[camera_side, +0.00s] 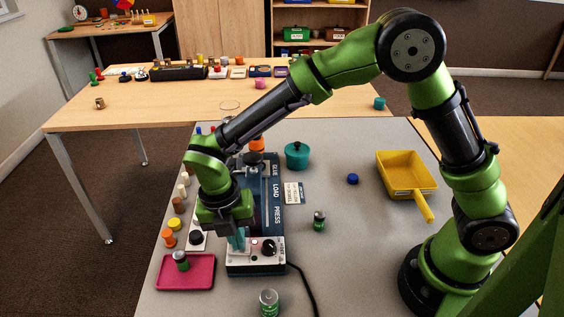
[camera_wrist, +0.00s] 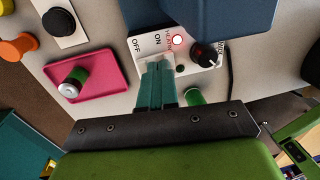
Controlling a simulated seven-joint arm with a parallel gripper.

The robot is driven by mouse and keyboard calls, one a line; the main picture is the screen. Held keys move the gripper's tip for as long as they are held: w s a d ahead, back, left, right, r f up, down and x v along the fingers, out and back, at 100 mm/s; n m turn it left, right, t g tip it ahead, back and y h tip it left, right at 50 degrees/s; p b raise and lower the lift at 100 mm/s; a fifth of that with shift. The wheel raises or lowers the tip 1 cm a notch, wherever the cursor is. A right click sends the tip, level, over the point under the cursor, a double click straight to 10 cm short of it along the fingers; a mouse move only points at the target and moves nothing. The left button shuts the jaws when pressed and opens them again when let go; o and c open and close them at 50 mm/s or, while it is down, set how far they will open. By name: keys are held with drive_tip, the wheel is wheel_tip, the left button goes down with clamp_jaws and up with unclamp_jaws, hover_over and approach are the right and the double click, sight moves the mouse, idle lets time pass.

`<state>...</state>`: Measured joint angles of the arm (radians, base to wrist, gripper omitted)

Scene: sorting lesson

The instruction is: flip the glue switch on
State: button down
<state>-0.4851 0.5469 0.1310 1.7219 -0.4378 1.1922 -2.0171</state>
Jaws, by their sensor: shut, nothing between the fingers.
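A blue machine (camera_side: 270,205) marked GLUE, LOAD and PRESS stands on the grey table, with a white control panel (camera_side: 254,268) at its near end. In the wrist view the panel (camera_wrist: 215,70) shows OFF and ON labels, a round lamp (camera_wrist: 177,40) with a pale centre and red rim, and a black knob (camera_wrist: 206,55). My gripper (camera_side: 238,243) is shut and empty, fingers pointing down at the panel's left part. In the wrist view its fingertips (camera_wrist: 158,68) lie just below the OFF and ON labels. They hide the switch lever, so its position and any contact cannot be told.
A pink tray (camera_side: 165,281) holding a green-and-metal cylinder (camera_side: 181,261) lies left of the machine. Similar cylinders stand at the front (camera_side: 269,303) and right (camera_side: 319,221). A black cable (camera_side: 303,284) runs from the panel. A teal pot (camera_side: 297,156) and yellow scoop (camera_side: 405,173) stand farther back.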

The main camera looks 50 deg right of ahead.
sight(248, 248)
wheel_tip(248, 248, up, 14)
drive_tip(key=s+d, duration=0.1)
drive_tip(key=shift+s+d, duration=0.2)
idle(0.4)
drive_tip(key=s+d+r+m+t+y, duration=0.1)
drive_tip(key=s+d+m+t, duration=0.3)
drive_tip(key=d+m, duration=0.5)
drive_tip(key=s+d+r+m+t+y, duration=0.2)
drive_tip(key=d+m, duration=0.6)
drive_tip(key=m, duration=1.4)
drive_tip(key=s+r+t, duration=0.1)
drive_tip(key=s+t, duration=0.1)
drive_tip(key=s, duration=0.1)
drive_tip(key=shift+s+d+r, duration=0.15)
drive_tip(key=shift+s+d, duration=0.2)
drive_tip(key=shift+d, duration=0.05)
